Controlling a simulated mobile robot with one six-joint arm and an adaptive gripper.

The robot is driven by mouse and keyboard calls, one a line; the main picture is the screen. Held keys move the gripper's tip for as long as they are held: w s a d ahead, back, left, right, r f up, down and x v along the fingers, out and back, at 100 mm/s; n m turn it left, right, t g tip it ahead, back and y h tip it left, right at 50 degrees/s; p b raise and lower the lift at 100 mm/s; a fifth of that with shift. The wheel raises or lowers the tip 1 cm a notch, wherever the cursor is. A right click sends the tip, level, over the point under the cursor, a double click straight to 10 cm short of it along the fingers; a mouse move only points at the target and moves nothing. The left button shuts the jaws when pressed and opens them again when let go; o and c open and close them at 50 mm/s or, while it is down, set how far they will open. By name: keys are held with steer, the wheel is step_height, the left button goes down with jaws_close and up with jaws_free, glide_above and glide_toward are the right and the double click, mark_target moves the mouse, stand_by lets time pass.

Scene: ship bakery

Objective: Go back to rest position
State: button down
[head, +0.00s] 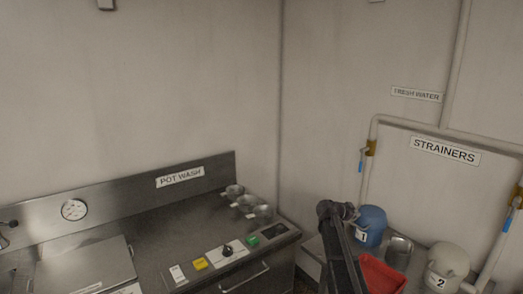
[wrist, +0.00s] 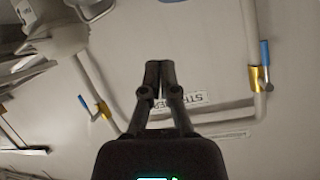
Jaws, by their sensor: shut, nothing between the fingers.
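My gripper (wrist: 158,68) shows in the wrist view with its two dark fingers together and nothing between them. It is in free space in front of the wall, which appears upside down there. The STRAINERS sign (wrist: 182,101) is partly hidden behind the fingers. In the head view, a dark part of my arm rises at lower right, in front of the strainer counter. I cannot make out the fingertips there.
A blue strainer housing marked 1 (head: 371,226), a red tray (head: 382,275) and a pale housing marked 2 (head: 446,268) stand close to my arm. Pipes with blue-handled valves (head: 370,148) run along the wall. The POT WASH counter (head: 160,240) with metal cups (head: 262,213) is at left.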

steer(key=s+a+f+n+g+y, duration=0.2)
steer(key=s+a, duration=0.5)
steer(key=s, duration=0.5)
steer(key=s+a+f+n+g+y, duration=0.2)
steer(key=s+a+f+n+y, duration=0.3)
steer(key=s, duration=0.7)
steer(key=s+a+f+n+g+y+b, duration=0.1)
steer(key=s+a+f+n+y, duration=0.3)
steer(key=s+a+n, duration=0.5)
steer(key=s+f+g, duration=0.1)
steer(key=s, duration=0.2)
steer(key=shift+s+g, duration=0.3)
steer(key=shift+s, duration=0.1)
steer(key=shift+d, duration=0.1)
